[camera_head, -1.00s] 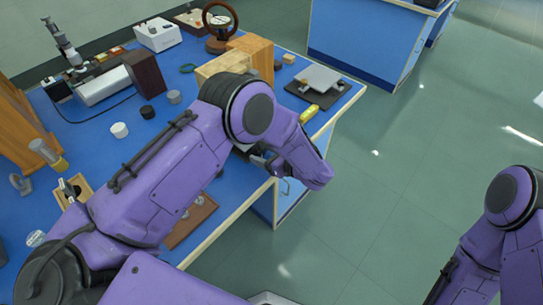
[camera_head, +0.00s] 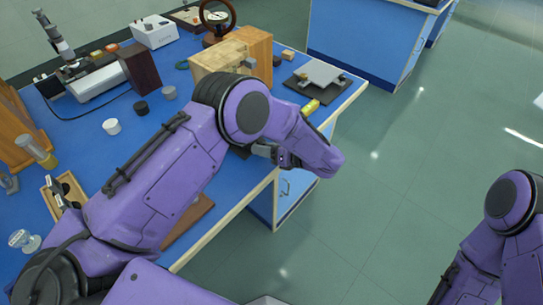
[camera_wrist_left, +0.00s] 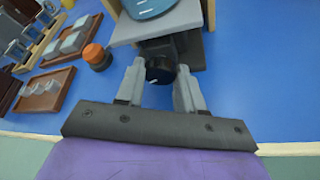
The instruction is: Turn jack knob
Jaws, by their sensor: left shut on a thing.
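In the left wrist view the jack shows at the top as a grey platform (camera_wrist_left: 160,24) carrying a blue disc (camera_wrist_left: 150,5). Its dark round knob (camera_wrist_left: 159,72), with a small white mark, faces my wrist. My left gripper (camera_wrist_left: 160,80) has one finger on each side of the knob and is shut on it. In the head view my purple left arm hides the jack and knob; only a grey part of the left gripper (camera_head: 264,151) shows near the bench's front edge. My right arm shows at the right edge, its gripper out of frame.
In the wrist view, an orange-capped jar (camera_wrist_left: 96,56) and a brown tray of blocks (camera_wrist_left: 72,42) stand left of the jack. In the head view, wooden boxes (camera_head: 258,50) and a dark-based plate device (camera_head: 318,74) stand beyond my arm. Open floor lies right.

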